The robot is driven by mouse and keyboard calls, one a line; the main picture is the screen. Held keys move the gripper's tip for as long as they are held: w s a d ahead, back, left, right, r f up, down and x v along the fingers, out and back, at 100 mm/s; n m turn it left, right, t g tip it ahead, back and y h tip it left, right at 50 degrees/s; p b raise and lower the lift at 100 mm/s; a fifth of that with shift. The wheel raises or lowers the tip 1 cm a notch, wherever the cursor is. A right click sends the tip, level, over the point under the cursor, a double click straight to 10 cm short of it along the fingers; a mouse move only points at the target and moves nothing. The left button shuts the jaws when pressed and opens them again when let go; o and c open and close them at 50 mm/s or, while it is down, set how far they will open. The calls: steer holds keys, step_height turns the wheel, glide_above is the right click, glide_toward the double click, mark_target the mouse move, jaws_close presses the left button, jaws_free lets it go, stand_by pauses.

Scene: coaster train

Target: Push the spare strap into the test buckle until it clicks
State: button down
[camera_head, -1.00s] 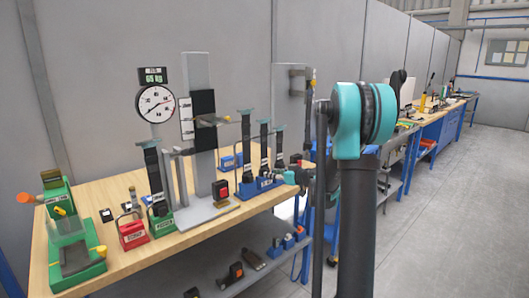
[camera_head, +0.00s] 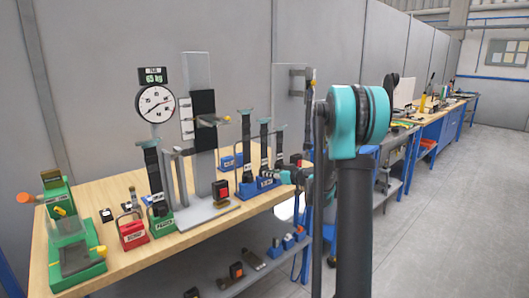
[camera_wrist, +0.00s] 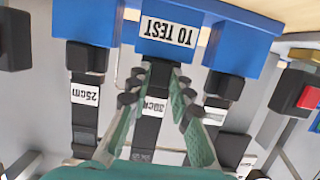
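The blue rack marked TO TEST (camera_wrist: 210,22) holds several upright black straps with tags; it is on the bench in the head view (camera_head: 267,183). In the wrist view, my gripper (camera_wrist: 158,82) has its two green-padded fingers on either side of the middle strap (camera_wrist: 150,130), which is tagged 30cm. The fingers look spread, with small gaps beside the strap. A strap tagged 25cm (camera_wrist: 85,115) is to the left. A black buckle with a red face (camera_head: 221,190), probably the test buckle, sits on the grey test stand. I cannot tell which strap is the spare.
The test stand has a tall column (camera_head: 198,75) and a round dial (camera_head: 155,104). A green PASSED holder (camera_head: 162,222), a red SCRAP holder (camera_head: 132,232) and a green fixture (camera_head: 78,262) stand on the wooden bench. More buckles lie on the lower shelf.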

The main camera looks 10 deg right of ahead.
steer(key=shift+r, duration=2.95)
steer(key=s+d, duration=0.3)
steer(key=s, duration=0.2)
steer(key=shift+d, duration=0.3)
